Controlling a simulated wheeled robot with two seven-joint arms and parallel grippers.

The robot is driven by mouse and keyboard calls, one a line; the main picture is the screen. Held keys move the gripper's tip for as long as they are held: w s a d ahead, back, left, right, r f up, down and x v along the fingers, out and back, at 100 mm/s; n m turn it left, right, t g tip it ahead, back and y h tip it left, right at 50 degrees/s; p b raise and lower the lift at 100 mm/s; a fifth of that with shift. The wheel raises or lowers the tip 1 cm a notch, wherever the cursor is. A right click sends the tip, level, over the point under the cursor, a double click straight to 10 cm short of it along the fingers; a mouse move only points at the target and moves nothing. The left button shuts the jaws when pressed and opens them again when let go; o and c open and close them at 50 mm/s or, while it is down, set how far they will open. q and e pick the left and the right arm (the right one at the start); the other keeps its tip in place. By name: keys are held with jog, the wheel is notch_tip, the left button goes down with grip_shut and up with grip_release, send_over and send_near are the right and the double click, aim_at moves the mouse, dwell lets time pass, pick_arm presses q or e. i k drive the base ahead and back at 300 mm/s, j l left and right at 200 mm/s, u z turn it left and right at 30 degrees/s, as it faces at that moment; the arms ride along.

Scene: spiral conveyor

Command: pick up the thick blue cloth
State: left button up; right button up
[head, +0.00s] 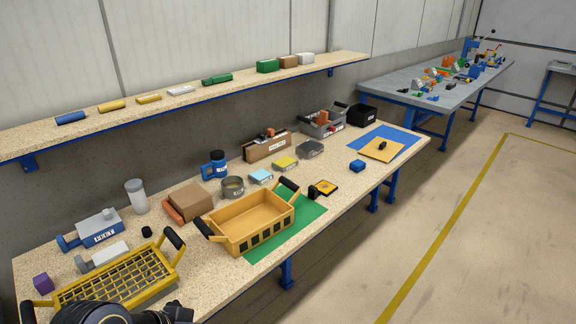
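A light blue, flat, folded-looking stack (261,177) lies on the long workbench, behind the yellow tote; it may be the thick blue cloth. Black parts of what looks like my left arm and gripper (172,313) show at the bottom edge, by the yellow basket, far from both blue items. Its fingers cannot be made out. My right gripper is not in view.
A yellow wire basket (68,298) and a yellow tote (250,226) on a green mat (308,211) fill the bench's front. A cardboard box (190,201), grey can (232,187) and yellow stack (285,163) stand behind. A shelf (235,88) overhangs. Floor at right is clear.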

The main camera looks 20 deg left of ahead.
aim_at(358, 166)
jog(key=i+l+z, duration=0.1)
jog(key=i+l, duration=0.15)
jog(key=i, duration=0.7)
jog(key=i+l, duration=0.2)
jog(key=i, duration=0.8)
jog(key=i+l+z, duration=0.15)
jog(key=i, duration=0.85)
